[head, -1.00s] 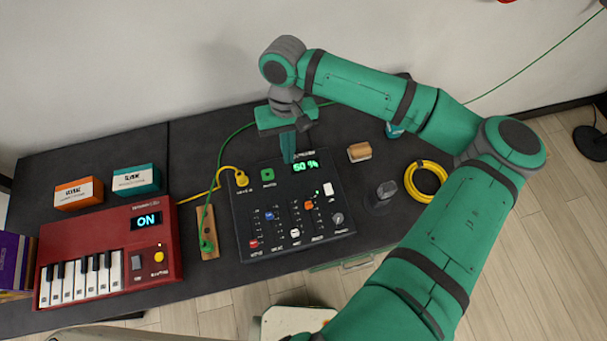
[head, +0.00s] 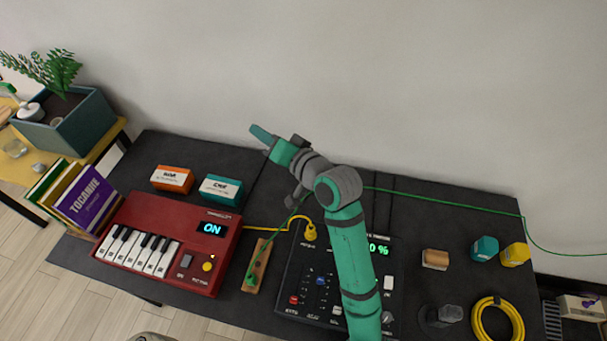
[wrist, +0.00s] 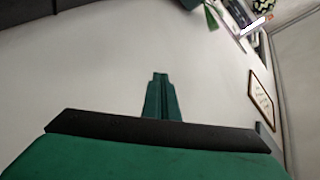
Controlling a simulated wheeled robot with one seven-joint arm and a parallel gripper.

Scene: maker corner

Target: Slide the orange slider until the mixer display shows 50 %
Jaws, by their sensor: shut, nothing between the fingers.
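The black mixer (head: 299,262) lies on the dark table, partly covered by my arm in the head view. Its display (head: 379,250) shows a green "0 %", with the part to the left hidden behind my arm. The orange slider is hidden there too. The blue slider (head: 320,281) and red slider (head: 294,300) are visible. My gripper (head: 258,131) is raised behind and left of the mixer, clear of it, pointing left toward the wall. In the wrist view its fingers (wrist: 160,76) are together and empty, with pale wall behind.
A red keyboard (head: 222,240) reading "ON" stands left of the mixer, with orange (head: 172,179) and teal (head: 221,189) boxes behind. A wooden strip (head: 256,268) with a green cable lies between. A yellow cable coil (head: 510,312) and small items are at right.

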